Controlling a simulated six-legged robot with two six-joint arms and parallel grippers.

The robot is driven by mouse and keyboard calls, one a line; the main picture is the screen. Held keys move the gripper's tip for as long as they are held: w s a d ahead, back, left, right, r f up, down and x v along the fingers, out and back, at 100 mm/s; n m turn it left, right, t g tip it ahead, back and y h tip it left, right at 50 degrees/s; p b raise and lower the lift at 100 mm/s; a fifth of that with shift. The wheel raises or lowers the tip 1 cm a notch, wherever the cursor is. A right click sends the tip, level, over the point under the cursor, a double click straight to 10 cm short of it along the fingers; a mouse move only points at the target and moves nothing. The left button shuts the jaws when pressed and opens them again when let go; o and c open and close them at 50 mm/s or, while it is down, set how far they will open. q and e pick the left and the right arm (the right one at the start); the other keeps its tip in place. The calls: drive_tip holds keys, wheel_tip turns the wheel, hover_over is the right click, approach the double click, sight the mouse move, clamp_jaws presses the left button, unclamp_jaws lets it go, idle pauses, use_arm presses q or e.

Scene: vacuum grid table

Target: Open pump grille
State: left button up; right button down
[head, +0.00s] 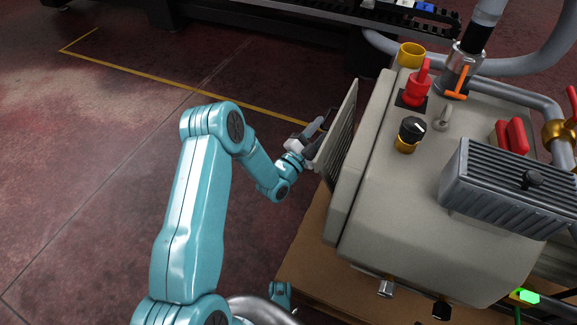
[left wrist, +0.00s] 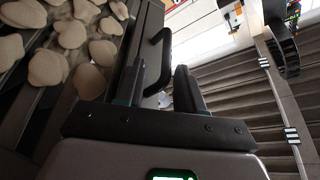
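The pump grille (head: 338,135) is a thin slatted panel on the left side of the beige pump housing (head: 400,190). It stands tilted away from the housing, with a gap showing at its upper end. In the left wrist view a black bar handle (left wrist: 162,50) rises from a dark panel beside the fingers. My left gripper (head: 308,136) is at the outer face of the grille. In the left wrist view its fingers (left wrist: 160,88) are apart, with the handle's lower end between them and a gap toward the right finger. My right gripper is not in view.
The housing top carries a red valve (head: 418,90), a black knob (head: 411,130) and a ribbed grey block (head: 510,185). Grey pipes run behind. The floor left of my arm is clear, with a yellow line (head: 160,77). Pale stones (left wrist: 75,35) lie left in the wrist view.

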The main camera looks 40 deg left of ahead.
use_arm(q)
drive_tip(key=b+v, duration=0.5)
drive_tip(key=v, duration=1.1)
idle(0.6)
drive_tip(key=shift+d, duration=0.1)
drive_tip(key=shift+b, duration=0.45)
